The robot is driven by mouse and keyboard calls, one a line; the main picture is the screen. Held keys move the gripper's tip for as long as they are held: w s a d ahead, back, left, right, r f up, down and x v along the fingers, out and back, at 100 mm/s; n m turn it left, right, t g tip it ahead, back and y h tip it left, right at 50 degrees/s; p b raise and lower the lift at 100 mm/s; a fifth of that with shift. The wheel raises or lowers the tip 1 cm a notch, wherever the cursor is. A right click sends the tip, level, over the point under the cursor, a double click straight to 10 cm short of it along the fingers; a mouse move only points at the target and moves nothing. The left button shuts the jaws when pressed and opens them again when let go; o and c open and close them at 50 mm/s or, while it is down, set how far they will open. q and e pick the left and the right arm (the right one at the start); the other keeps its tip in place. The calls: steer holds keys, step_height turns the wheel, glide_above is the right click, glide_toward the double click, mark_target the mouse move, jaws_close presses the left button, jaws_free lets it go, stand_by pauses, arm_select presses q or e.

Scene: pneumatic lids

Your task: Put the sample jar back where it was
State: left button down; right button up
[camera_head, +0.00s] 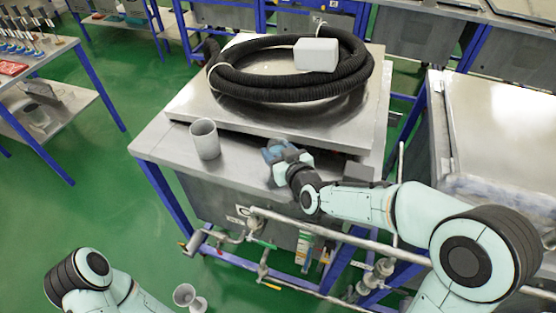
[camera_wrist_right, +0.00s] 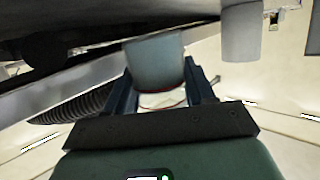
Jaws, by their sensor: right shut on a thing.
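The sample jar (camera_wrist_right: 155,62) is a pale, smooth cylinder, seen in the right wrist view between the two dark blue fingers of my right gripper (camera_wrist_right: 160,88). In the head view my right gripper (camera_head: 279,154) is over the front part of the steel worktop (camera_head: 240,168), to the right of a grey cup. It is shut on the jar, which is mostly hidden there by the gripper. I cannot tell whether the jar touches the worktop. My left arm shows at the lower left, but its gripper is out of view.
The open grey cup (camera_head: 205,141) stands on the worktop; it also shows in the right wrist view (camera_wrist_right: 242,32). Behind is a raised steel lid (camera_head: 190,103) with a coiled black hose (camera_head: 240,82) and a white block (camera_head: 316,54). Pipes (camera_head: 310,235) run along the front.

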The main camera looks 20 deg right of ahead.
steer(key=shift+s+f, duration=0.15)
steer(key=shift+f, duration=0.8)
steer(key=shift+s+f, duration=0.15)
steer(key=shift+f, duration=0.15)
arm_select(q)
steer(key=shift+s+f, duration=0.25)
steer(key=shift+s, duration=0.1)
steer(key=shift+f, duration=0.1)
arm_select(e)
steer(key=shift+f, duration=0.15)
arm_select(q)
steer(key=shift+s+f, duration=0.1)
arm_select(e)
steer(key=o, duration=1.1)
